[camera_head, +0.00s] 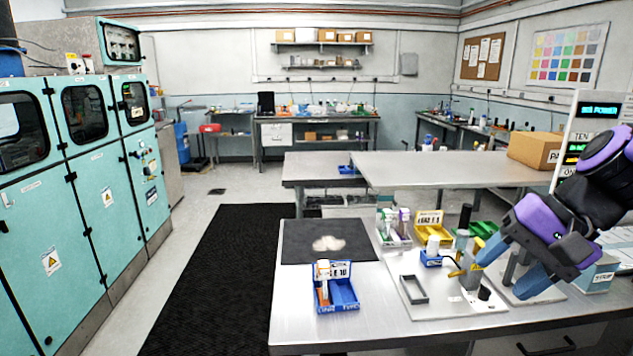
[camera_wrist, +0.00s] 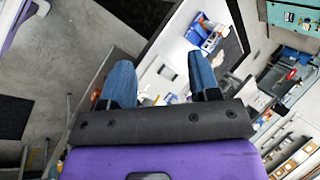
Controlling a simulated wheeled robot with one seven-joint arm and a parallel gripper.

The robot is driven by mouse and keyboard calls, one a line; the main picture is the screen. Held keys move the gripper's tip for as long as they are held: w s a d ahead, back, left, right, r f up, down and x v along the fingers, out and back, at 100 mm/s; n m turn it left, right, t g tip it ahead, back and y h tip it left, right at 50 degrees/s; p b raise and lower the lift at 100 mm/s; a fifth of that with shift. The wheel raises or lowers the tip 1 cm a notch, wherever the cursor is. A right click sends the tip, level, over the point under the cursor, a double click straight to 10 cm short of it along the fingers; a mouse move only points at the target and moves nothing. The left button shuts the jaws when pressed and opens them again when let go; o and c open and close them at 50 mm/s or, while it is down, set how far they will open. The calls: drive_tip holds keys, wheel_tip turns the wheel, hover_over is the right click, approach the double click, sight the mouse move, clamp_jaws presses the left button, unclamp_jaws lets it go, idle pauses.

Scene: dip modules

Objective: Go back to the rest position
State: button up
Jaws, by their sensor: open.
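My gripper (camera_head: 507,264) is at the right of the head view, with its two blue fingers spread apart and nothing between them. It is over the right part of the metal table (camera_head: 380,327), in front of a white board with a small stand. In the wrist view my gripper (camera_wrist: 160,80) also shows open and empty, with the table edge and floor beyond it. A blue bin (camera_head: 338,295) with a bottle in it stands on the table at the left; it seems to show in the wrist view (camera_wrist: 197,33).
A dark mat (camera_head: 300,250) with a pale heap lies at the table's back left. A yellow bin (camera_head: 432,232), a green bin (camera_head: 484,229) and a grey frame (camera_head: 413,290) stand nearer my gripper. A cardboard box (camera_head: 535,149) is behind. Teal cabinets (camera_head: 100,200) line the left.

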drive_tip(key=s+d+r+n+t+h, duration=0.3)
drive_tip(key=s+d+r+n+h, duration=0.1)
drive_tip(key=s+r+n+h, duration=0.1)
drive_tip(key=shift+s+d+r+n+h, duration=0.4)
drive_tip(key=shift+s+r+n, duration=0.1)
drive_tip(key=shift+s+r, duration=0.15)
drive_tip(key=shift+f, duration=0.1)
idle(0.7)
